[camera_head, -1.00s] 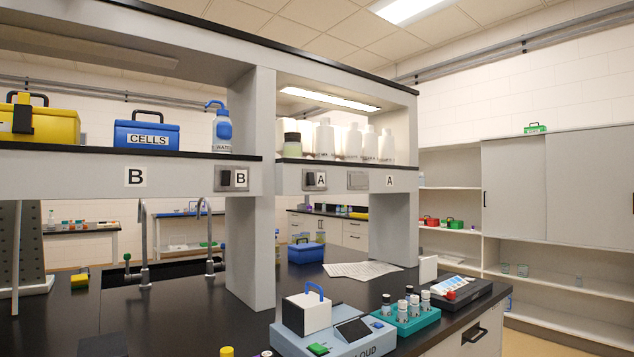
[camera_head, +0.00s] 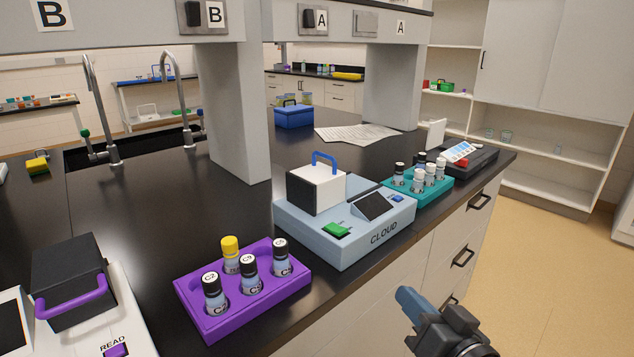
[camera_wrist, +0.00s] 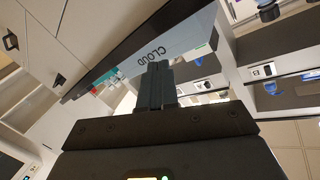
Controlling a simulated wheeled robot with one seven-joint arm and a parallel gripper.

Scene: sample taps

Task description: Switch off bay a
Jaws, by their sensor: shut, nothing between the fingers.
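The bay A switch (camera_head: 309,19) is a black rocker on a grey plate on the shelf's front panel, at the top of the head view, left of an "A" label (camera_head: 321,20). Its rocker position is too small to tell. A blank grey plate (camera_head: 365,23) and a second "A" label (camera_head: 401,28) are to its right. The bay B switch (camera_head: 193,13) is farther left. My gripper (camera_head: 404,294) is low in front of the bench, well below and apart from the switches. Its fingers are shut and empty; they also show in the wrist view (camera_wrist: 155,72).
On the bench stand a CLOUD device (camera_head: 345,240), a purple vial rack (camera_head: 215,320), a teal vial rack (camera_head: 434,190) and a READ device (camera_head: 125,325). A grey upright (camera_head: 236,110) divides the bays. Floor at the right is clear.

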